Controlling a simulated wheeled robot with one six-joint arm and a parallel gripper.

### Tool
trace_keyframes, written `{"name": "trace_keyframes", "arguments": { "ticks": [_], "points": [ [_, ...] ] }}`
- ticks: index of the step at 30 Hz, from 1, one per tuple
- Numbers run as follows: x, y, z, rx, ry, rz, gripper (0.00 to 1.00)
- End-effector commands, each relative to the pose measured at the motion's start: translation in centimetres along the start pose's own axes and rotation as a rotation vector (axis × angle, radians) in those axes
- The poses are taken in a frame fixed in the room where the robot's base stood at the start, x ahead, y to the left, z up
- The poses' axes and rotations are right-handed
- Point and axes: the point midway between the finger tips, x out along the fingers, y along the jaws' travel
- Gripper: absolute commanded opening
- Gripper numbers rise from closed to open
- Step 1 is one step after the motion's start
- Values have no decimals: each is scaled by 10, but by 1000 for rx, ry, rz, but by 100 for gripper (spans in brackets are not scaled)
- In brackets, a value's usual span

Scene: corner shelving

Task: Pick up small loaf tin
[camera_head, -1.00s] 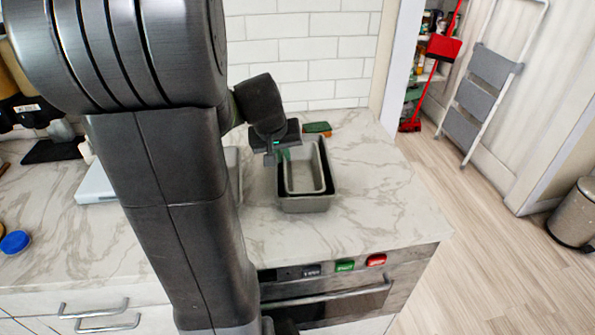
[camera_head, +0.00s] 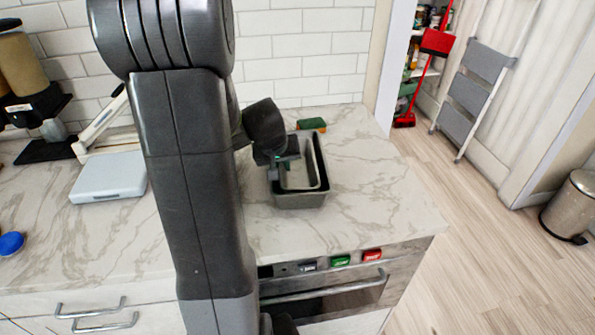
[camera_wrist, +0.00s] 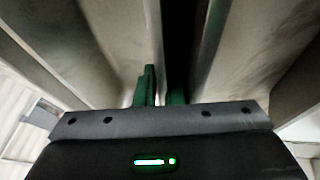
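The small loaf tin (camera_head: 300,182) is light grey and sits nested inside a larger dark tin (camera_head: 302,201) on the counter. My gripper (camera_head: 287,165) reaches down at the small tin's left side, its fingers partly hidden in the head view. In the wrist view, the green fingers of my gripper (camera_wrist: 160,90) are close together on either side of a thin grey wall edge, which appears to be the small tin's. They look shut on it. Grey tin walls fill both sides of that view.
A white scale (camera_head: 108,177) and a blue lid (camera_head: 11,243) are on the counter at left. The counter right of the tins is clear. A tiled wall (camera_head: 310,55) stands behind.

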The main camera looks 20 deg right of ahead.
Motion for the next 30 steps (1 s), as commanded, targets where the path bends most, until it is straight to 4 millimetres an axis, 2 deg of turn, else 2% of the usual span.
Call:
{"name": "trace_keyframes", "arguments": {
  "ticks": [2, 3, 16, 30],
  "points": [
    [0, 0, 0, 0, 0, 0, 8],
    [0, 0, 0, 0, 0, 0, 0],
    [-6, 1, -4, -1, 4, 1, 0],
    [-81, 17, -34, 0, 5, 0, 0]
  ]
}}
